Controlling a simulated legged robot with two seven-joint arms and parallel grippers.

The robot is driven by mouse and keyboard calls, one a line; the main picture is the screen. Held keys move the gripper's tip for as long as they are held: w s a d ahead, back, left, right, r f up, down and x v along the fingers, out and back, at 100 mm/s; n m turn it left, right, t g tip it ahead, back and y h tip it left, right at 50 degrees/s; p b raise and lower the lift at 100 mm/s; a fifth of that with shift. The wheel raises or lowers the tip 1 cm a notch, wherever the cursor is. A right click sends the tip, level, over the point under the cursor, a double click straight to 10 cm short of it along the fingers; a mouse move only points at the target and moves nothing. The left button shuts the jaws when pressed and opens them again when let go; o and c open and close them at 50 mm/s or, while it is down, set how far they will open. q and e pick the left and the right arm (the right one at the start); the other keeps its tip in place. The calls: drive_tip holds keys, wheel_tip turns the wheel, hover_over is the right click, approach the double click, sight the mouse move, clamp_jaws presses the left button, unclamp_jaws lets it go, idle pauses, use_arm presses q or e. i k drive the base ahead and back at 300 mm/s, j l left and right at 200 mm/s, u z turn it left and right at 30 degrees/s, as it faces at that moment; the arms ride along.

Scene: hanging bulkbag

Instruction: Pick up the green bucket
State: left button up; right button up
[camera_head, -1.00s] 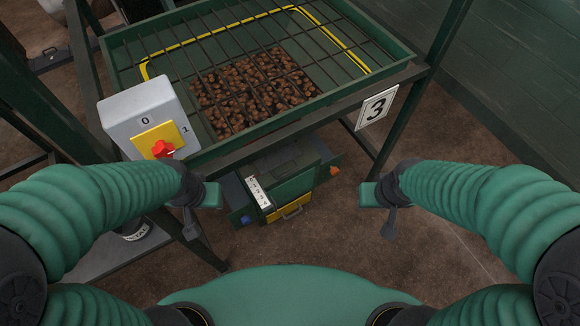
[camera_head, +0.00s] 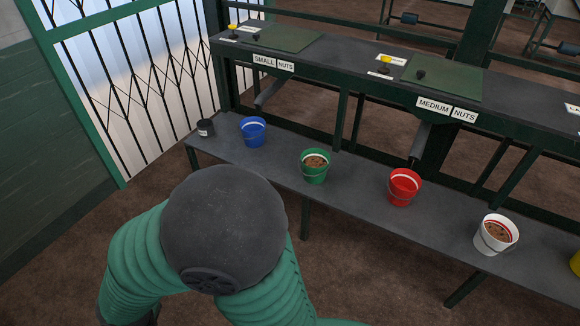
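The green bucket (camera_head: 314,168) stands upright on a long dark low shelf, with brown contents inside and its thin handle hanging at the front. It is between a blue bucket and a red bucket. One of my arms, with green ribbed sleeves and a dark round joint, is bent up in the lower middle, apart from the bucket. Neither of my grippers shows in this view.
The shelf (camera_head: 350,200) also holds a small dark cup (camera_head: 205,128), a blue bucket (camera_head: 252,132), a red bucket (camera_head: 404,187) and a white bucket (camera_head: 495,235) with brown contents. A counter labelled small nuts (camera_head: 273,63) runs above. A folding gate (camera_head: 140,75) stands at left.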

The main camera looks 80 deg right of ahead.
sight(315, 162)
drive_tip(key=z, duration=3)
drive_tip(key=u, duration=4.4)
drive_tip(key=l+z, duration=0.1)
drive_tip(key=z, duration=4.25)
